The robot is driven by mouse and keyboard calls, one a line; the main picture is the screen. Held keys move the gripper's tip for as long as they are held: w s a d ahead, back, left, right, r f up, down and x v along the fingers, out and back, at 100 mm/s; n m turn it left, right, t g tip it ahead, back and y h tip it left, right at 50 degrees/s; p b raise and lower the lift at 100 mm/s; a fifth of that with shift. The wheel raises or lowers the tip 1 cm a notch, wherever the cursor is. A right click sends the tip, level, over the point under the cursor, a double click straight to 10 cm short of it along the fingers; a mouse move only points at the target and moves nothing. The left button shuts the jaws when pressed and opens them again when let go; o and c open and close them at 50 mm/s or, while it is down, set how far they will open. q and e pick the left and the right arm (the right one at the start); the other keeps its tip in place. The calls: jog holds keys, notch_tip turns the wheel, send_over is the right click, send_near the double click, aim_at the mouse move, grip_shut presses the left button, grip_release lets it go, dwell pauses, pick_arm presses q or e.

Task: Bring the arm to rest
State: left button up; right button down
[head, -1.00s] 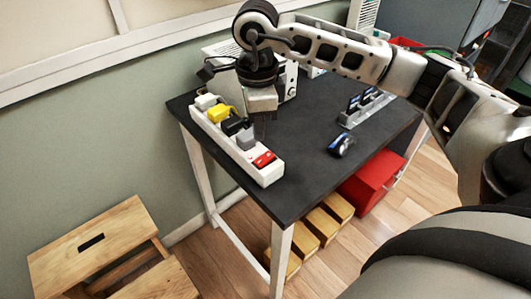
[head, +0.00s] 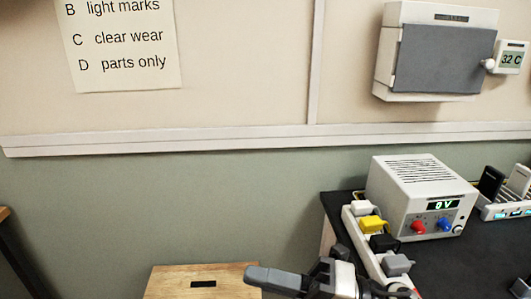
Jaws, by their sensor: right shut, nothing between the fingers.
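My right gripper (head: 262,277) shows at the bottom of the head view, its grey fingers pointing left. It is shut and empty. It appears in front of the wooden stool (head: 172,281) and left of the white power strip (head: 362,243). The rest of the right arm is mostly cut off by the lower edge. My left gripper is not in view.
The black-topped table (head: 480,262) carries the power strip with several plugs, a power supply (head: 408,190) reading 0 V and a phone rack (head: 505,208) at the right edge. A grey-fronted wall box (head: 437,58) and a grading sheet (head: 122,45) are above.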

jog(key=w+d+f+m+t+h, duration=0.2)
jog(key=d+f+m+t+h, duration=0.4)
jog(key=m, duration=0.7)
jog(key=w+d+f+m+t+h, duration=0.3)
jog(key=f+m+t+h, duration=0.4)
jog(key=m, duration=0.5)
jog(key=s+d+f+m+g+h, duration=0.4)
jog(key=s+d+f+m+g, duration=0.1)
jog(key=s+f+m, duration=0.4)
notch_tip(320, 180, down, 5)
jog(key=shift+s+r, duration=0.2)
jog(key=shift+s, duration=0.75)
jog(key=shift+d, duration=0.15)
